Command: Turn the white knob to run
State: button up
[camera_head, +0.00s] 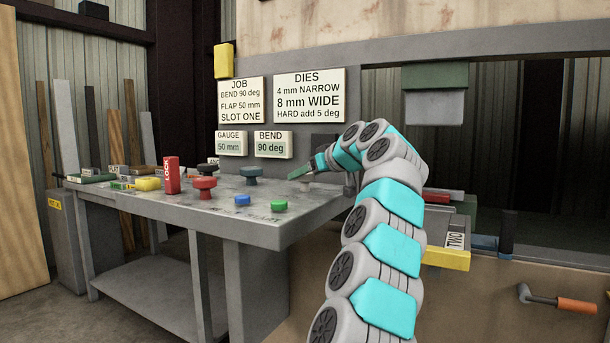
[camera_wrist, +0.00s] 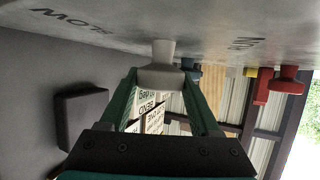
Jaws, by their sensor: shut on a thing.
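The white knob (camera_wrist: 160,68) stands out from the grey panel surface (camera_wrist: 205,22) in the wrist view, between my two green fingers. My gripper (camera_wrist: 160,80) is shut on it, one finger on each side. In the head view my gripper (camera_head: 301,174) is low over the right end of the grey bench (camera_head: 262,232), and the knob is mostly hidden there. Lettering beside the knob reads "SLOW" on the left in the wrist view. A second mark to the right is too cut off to read surely. The knob's pointing direction cannot be told.
Green (camera_head: 279,206) and blue (camera_head: 243,201) buttons, a dark red knob (camera_head: 205,187) and a red lock block (camera_head: 172,174) stand left on the bench. A dark block (camera_wrist: 82,118) is close to my gripper. Signs (camera_head: 241,99) hang behind.

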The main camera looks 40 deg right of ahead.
jog(key=c, duration=0.3)
jog(key=shift+c, duration=0.2)
jog(key=shift+f, duration=0.1)
